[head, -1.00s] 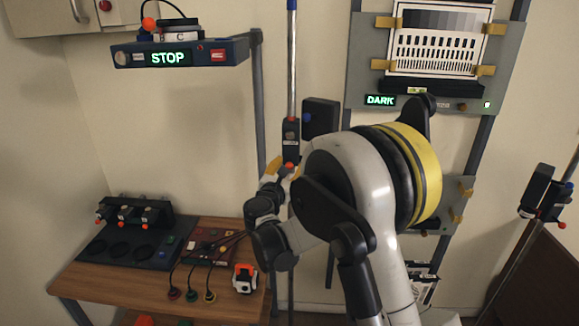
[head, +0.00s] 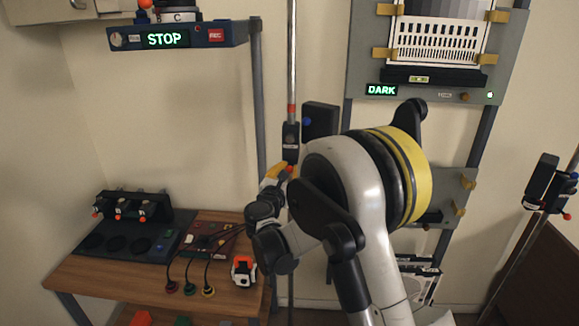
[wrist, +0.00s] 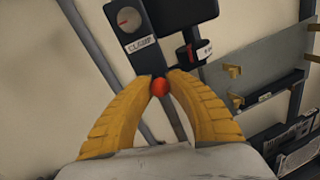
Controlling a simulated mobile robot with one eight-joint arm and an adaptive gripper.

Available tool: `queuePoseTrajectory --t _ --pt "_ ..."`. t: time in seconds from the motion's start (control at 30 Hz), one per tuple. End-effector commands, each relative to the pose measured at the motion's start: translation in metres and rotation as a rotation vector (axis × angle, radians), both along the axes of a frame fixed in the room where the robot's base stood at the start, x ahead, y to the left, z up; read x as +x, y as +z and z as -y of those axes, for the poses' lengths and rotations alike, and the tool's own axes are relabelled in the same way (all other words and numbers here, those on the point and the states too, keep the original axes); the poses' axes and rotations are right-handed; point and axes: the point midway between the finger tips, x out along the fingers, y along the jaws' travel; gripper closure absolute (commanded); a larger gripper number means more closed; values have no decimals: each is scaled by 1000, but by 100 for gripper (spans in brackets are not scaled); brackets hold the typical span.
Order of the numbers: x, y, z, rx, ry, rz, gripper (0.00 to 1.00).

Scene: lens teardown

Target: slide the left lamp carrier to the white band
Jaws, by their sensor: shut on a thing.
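The left lamp carrier (head: 290,143) is a black block on the upright pole (head: 291,70), with a black lamp head (head: 320,120) at its right. A red band (head: 291,111) shows on the pole just above the carrier. My gripper (head: 286,172) is at the carrier's lower end. In the wrist view the yellow fingers of my gripper (wrist: 160,82) are shut on the carrier's orange-red knob (wrist: 159,87), below a plate marked CLAMP (wrist: 139,46). I cannot make out a white band on the pole; my arm and gripper cover part of its lower length.
A grey panel with a DARK display (head: 382,90) stands behind my arm at the right. A STOP shelf (head: 180,38) is at the upper left. A wooden bench (head: 100,280) with cables is at the lower left. Another lamp stand (head: 548,190) is at the far right.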

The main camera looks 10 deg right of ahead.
Motion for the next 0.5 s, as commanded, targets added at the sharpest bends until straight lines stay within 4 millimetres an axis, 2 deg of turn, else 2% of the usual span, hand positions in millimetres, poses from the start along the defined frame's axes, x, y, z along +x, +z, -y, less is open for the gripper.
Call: queuePoseTrajectory --t 0.03,0.2,0.4,0.5 --pt "0 -25 0 1 -1 -1 100" --pt "0 -73 0 1 -1 -1 100" --pt "0 -118 0 1 -1 -1 100" --pt "0 -133 0 1 -1 -1 100"
